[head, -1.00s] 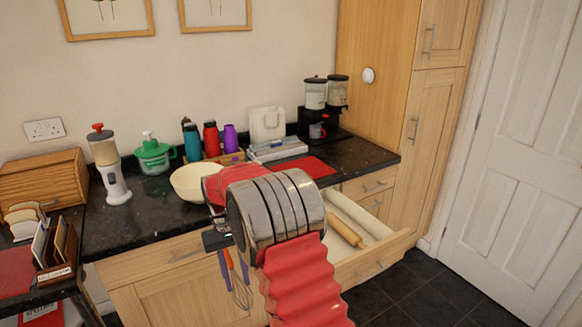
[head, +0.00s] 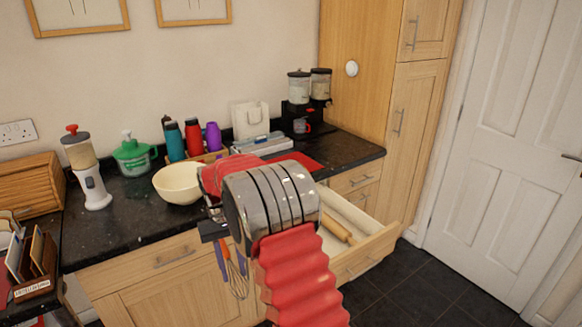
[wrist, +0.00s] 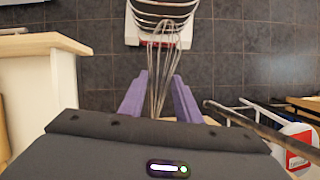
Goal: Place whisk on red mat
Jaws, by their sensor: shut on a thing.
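The whisk (wrist: 166,50) is a wire whisk between the purple fingers of my gripper (wrist: 158,90) in the wrist view, with its wire loops pointing away over the floor. In the head view the whisk (head: 238,283) hangs below my gripper (head: 232,262), in front of the cabinet doors. My gripper is shut on it; my arm hides part of the hold. A red mat (head: 303,161) lies on the black counter, behind and to the right of my gripper, partly hidden by my arm. The mat is bare where it shows.
An open drawer (head: 372,248) with a rolling pin (head: 336,228) juts out right of my arm. A cream bowl (head: 177,184) stands on the counter, with several bottles behind it.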

